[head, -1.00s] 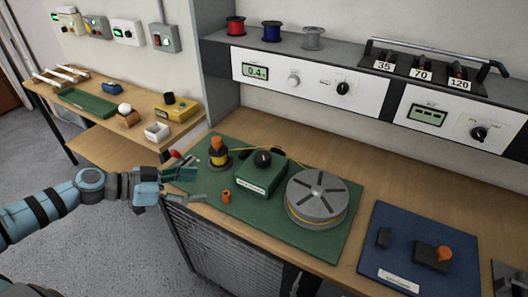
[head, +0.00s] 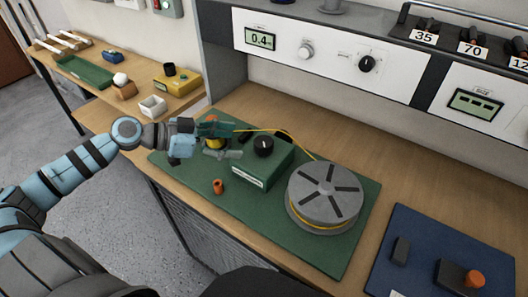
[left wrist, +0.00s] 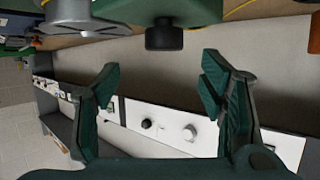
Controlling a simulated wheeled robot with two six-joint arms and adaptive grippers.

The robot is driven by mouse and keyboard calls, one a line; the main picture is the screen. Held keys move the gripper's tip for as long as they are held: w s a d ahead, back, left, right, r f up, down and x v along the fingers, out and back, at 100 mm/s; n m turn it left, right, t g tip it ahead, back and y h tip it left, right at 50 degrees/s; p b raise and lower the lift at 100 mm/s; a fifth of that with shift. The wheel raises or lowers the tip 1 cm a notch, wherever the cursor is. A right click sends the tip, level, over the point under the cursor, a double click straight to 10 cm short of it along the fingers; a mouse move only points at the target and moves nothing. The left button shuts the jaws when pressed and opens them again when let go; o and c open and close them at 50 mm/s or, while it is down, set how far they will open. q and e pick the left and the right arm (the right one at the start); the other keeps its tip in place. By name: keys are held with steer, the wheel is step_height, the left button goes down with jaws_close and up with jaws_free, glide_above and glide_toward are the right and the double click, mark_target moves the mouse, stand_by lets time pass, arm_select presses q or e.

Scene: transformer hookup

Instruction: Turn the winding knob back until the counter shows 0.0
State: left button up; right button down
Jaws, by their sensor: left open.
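The counter (head: 260,39) on the white panel reads 0.4. A silver knob (head: 306,51) and a black knob (head: 366,64) sit to its right; they also show upside down in the left wrist view. A green box (head: 262,165) on the green mat carries a black knob (head: 263,146), which also shows at the top of the left wrist view (left wrist: 164,36). I cannot tell which is the winding knob. My left gripper (head: 228,141) is open near the orange-topped yellow coil (head: 214,142), partly covering it, left of the green box. Its fingers (left wrist: 160,98) have nothing visible between them. My right gripper is not in view.
A grey reel (head: 324,193) with yellow wire stands right of the green box on the green mat (head: 300,252). A small orange piece (head: 218,187) stands in front of the box. A blue mat (head: 425,240) lies to the right. Bare wood is behind the mat.

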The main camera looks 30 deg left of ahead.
mark_target(260, 141)
arm_select(q)
steer(key=x, duration=0.9)
steer(key=shift+w+p, duration=0.35)
steer(key=shift+w+d+f, duration=0.15)
steer(key=shift+d, duration=0.05)
steer(key=c, duration=1.2)
